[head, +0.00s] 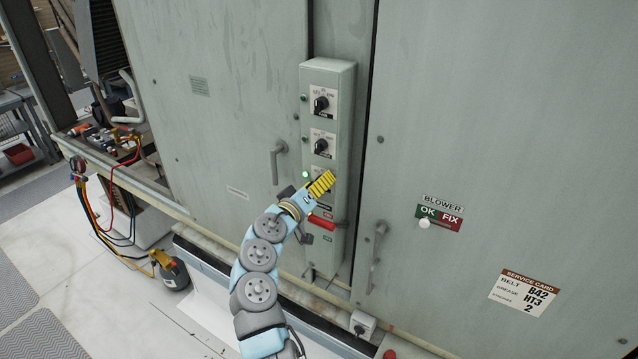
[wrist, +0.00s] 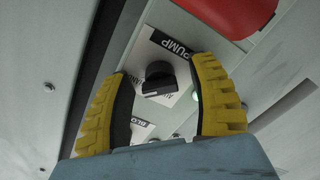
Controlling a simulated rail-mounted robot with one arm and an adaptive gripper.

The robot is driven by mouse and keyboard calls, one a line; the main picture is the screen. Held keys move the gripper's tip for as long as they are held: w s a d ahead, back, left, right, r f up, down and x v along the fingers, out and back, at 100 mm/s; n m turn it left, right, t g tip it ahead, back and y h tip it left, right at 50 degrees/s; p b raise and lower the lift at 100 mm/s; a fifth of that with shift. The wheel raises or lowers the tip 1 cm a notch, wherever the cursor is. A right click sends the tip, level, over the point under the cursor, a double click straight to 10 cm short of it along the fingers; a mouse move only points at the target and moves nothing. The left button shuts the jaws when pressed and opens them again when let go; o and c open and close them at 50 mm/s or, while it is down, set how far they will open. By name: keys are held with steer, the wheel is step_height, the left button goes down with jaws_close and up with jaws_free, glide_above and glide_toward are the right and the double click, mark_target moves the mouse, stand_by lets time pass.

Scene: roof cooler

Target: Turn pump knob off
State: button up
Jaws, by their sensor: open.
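The pump knob (wrist: 160,78) is a black rotary knob with a white pointer mark, on a white plate lettered PUMP in the wrist view. My gripper (wrist: 160,90) is open, with its yellow ribbed fingers on either side of the knob. I cannot tell whether either finger touches it. In the head view my gripper (head: 322,184) is at the third plate of the grey control box (head: 343,80) and hides that knob. A green lamp (head: 305,174) is lit at the left of this plate.
Two more black knobs, an upper (head: 320,103) and a middle one (head: 320,146), sit above on the box. A red handle (head: 321,222) is just below my gripper. Door handles (head: 277,160) (head: 376,255) flank the box. A BLOWER OK/FIX slider (head: 424,223) is at right.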

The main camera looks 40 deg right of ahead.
jaws_close()
steer(key=shift+n, duration=0.4)
steer(key=n, duration=0.3)
steer(key=shift+n, duration=0.3)
steer(key=n+p, duration=0.1)
steer(key=n, duration=0.2)
steer(key=shift+r+n, duration=0.1)
steer(key=shift+n, duration=1)
jaws_free()
